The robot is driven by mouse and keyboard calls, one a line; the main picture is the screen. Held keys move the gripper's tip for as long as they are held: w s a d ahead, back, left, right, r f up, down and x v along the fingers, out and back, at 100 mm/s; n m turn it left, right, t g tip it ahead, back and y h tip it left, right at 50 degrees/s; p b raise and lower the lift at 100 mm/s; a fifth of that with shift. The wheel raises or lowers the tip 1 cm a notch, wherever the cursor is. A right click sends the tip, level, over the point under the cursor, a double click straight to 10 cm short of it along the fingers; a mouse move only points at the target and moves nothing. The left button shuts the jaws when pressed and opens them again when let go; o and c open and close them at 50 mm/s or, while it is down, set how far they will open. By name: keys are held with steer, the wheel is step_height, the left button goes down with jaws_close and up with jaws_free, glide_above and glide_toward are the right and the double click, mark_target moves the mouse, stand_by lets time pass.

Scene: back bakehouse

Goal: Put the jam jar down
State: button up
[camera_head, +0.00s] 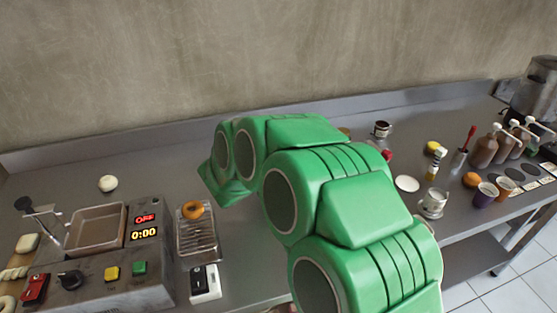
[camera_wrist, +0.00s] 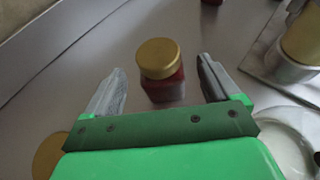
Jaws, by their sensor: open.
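The jam jar (camera_wrist: 164,88) has a gold lid and a dark red body. In the wrist view it stands upright on the steel counter, between the two fingers of my gripper (camera_wrist: 160,88). The fingers are apart, with a visible gap on each side of the jar. In the head view my green arm covers the middle of the counter, and the jar and gripper fingers are hidden behind it.
The steel counter (camera_wrist: 95,45) is bare to the left of the jar. A metal cup with a tan top (camera_wrist: 300,48) stands on a tray at right. A white dish (camera_wrist: 285,135) is at lower right. A fryer with a timer (camera_head: 110,255) and a doughnut rack (camera_head: 196,238) stand left of my arm.

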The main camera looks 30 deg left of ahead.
steer(key=v, duration=0.7)
steer(key=shift+s, duration=0.25)
steer(key=shift+r, duration=0.1)
